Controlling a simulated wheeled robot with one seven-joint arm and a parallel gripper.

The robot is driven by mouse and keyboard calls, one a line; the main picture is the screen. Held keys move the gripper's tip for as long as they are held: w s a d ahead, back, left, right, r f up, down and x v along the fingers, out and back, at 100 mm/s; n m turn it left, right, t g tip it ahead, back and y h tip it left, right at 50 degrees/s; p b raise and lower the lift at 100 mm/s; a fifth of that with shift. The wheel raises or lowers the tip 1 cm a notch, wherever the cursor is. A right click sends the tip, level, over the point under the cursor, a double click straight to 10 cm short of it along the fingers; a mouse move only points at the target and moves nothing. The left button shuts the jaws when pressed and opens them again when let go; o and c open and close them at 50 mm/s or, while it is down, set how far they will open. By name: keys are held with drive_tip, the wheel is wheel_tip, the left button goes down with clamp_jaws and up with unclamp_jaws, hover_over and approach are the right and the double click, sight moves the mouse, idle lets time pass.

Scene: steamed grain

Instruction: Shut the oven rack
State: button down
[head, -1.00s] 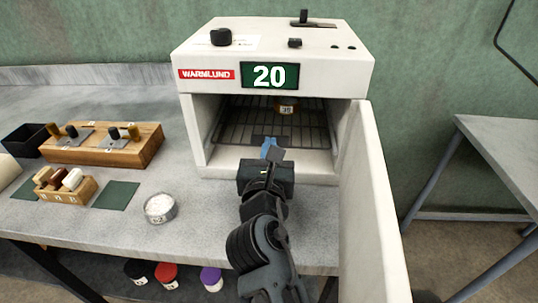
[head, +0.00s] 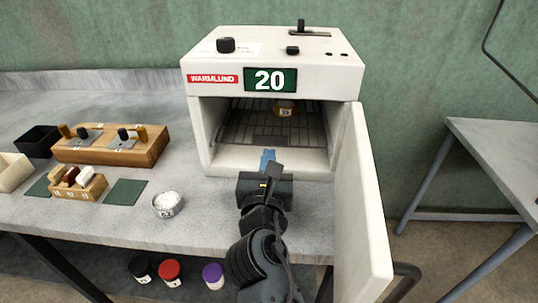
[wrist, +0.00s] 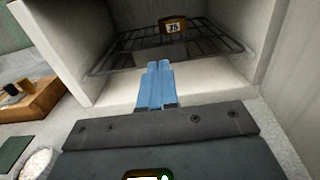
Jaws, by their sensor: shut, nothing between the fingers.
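The white oven (head: 270,72) stands on the bench with its door (head: 362,215) swung wide open to the right. Its wire rack (head: 250,128) is inside the chamber and also shows in the wrist view (wrist: 205,42). A small brown container labelled 35 (head: 284,108) sits toward the back of the rack; it shows in the wrist view (wrist: 172,26). My gripper (head: 267,156) is at the oven's mouth, its blue fingers (wrist: 158,82) together and empty, pointing at the rack. The fingers appear in front of the rack's near edge; whether they touch it I cannot tell.
A wooden block with knobs (head: 112,146), a small wooden holder (head: 78,184), a green mat (head: 125,192) and a dish of white grains (head: 167,204) are left of my arm. Coloured jars (head: 170,271) stand below. A grey table (head: 490,150) is at right.

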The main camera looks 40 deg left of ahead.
drive_tip(key=v, duration=0.9)
drive_tip(key=shift+s, duration=0.2)
drive_tip(key=shift+f, duration=0.1)
